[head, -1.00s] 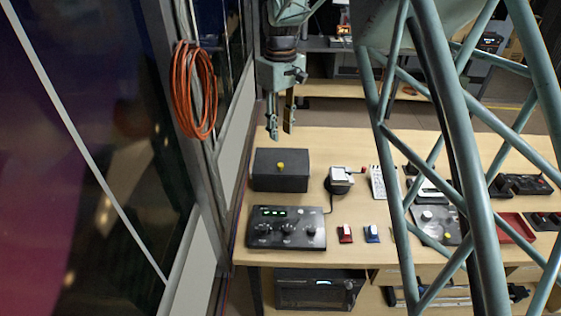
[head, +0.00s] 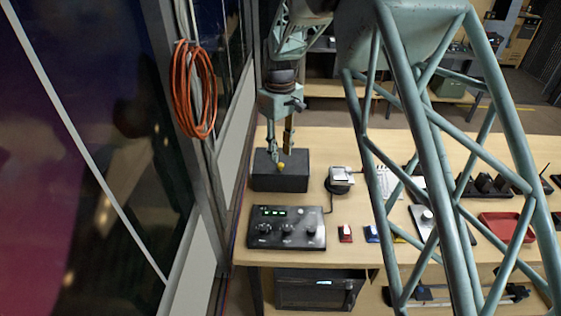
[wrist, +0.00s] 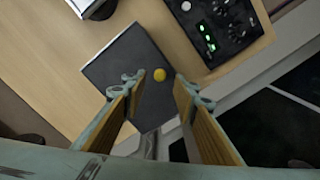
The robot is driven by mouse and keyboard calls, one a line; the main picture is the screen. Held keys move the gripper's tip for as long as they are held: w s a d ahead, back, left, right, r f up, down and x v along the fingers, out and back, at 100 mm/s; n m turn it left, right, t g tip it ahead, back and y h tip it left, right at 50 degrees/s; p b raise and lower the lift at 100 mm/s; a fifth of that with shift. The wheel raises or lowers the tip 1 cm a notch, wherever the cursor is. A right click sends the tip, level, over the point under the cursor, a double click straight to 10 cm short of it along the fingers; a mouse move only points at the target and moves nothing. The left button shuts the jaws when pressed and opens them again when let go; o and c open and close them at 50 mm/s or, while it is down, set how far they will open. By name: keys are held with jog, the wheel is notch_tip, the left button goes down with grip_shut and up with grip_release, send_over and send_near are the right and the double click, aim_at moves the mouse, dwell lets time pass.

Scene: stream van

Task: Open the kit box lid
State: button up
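The kit box (head: 280,181) is a dark grey box at the left end of the wooden table, with its lid closed. A yellow knob (head: 281,166) sits on top of the lid. My gripper (head: 280,156) points down just over the box, with its fingertips close to the knob. In the wrist view, my gripper (wrist: 163,82) is open, its two fingers apart. The box lid (wrist: 125,65) lies beneath the fingers. I cannot tell if a finger touches the knob.
A black control panel (head: 286,228) with green lights lies in front of the box. A small device on a round black base (head: 340,181) stands to the right. A glass wall and orange cable coil (head: 194,90) are on the left.

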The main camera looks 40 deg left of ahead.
aim_at(281, 164)
jog(key=shift+f, duration=2.3)
grip_shut()
